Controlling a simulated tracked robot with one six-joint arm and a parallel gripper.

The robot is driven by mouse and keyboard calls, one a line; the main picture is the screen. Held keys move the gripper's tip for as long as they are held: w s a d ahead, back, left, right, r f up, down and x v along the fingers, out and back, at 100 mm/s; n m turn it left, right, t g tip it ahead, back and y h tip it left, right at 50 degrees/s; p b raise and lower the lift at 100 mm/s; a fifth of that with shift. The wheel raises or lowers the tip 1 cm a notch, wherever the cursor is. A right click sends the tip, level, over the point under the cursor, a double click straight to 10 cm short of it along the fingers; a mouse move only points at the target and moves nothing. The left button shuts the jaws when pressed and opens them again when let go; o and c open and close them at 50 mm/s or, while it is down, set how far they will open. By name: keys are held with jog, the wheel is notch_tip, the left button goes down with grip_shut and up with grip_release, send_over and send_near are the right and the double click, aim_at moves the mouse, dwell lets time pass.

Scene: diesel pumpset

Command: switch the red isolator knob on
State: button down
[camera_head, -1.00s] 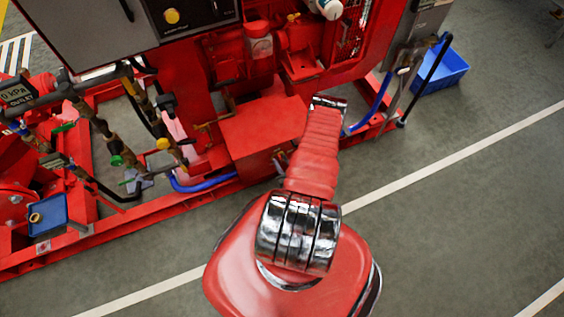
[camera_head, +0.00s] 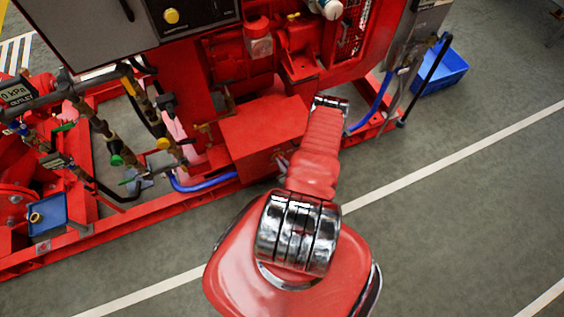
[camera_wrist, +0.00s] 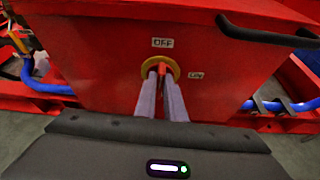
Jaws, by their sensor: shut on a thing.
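The red isolator knob (camera_wrist: 162,69) sits on a round yellow plate (camera_wrist: 174,68) on the front of a red box (camera_wrist: 110,80) in the wrist view. An "OFF" label (camera_wrist: 162,43) is above it and a second small label (camera_wrist: 196,76) is to its right. My gripper (camera_wrist: 162,75) is shut on the knob, with its two pale fingers on either side of it. The fingers hide much of the knob. In the head view the red box (camera_head: 262,130) shows beyond my arm, and the knob itself cannot be made out there.
A black bar handle (camera_wrist: 265,32) juts out at the upper right of the wrist view. Blue hoses (camera_wrist: 50,86) run on both sides of the box. A blue crate (camera_head: 440,72) stands on the floor at right. The grey floor in front of the skid is clear.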

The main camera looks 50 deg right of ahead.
jog(key=shift+s+d, duration=0.1)
jog(key=shift+d, duration=0.1)
jog(key=m+t+y, duration=0.1)
jog(key=m, duration=0.2)
jog(key=m+t+y, duration=0.1)
jog(key=m+t, duration=0.1)
jog(key=m, duration=0.1)
jog(key=d+f+m+t+y, duration=0.1)
jog(key=m, duration=0.3)
jog(key=shift+s+d+t+y, duration=0.1)
jog(key=shift+s+t+y, duration=0.2)
jog(key=shift+s+t, duration=0.1)
jog(key=shift+w, duration=0.1)
dwell(0.4)
jog(key=c, duration=1.8)
grip_release()
jog(key=shift+a, duration=0.2)
jog(key=shift+c, duration=0.2)
jog(key=v, duration=1.3)
jog(key=shift+s, duration=0.4)
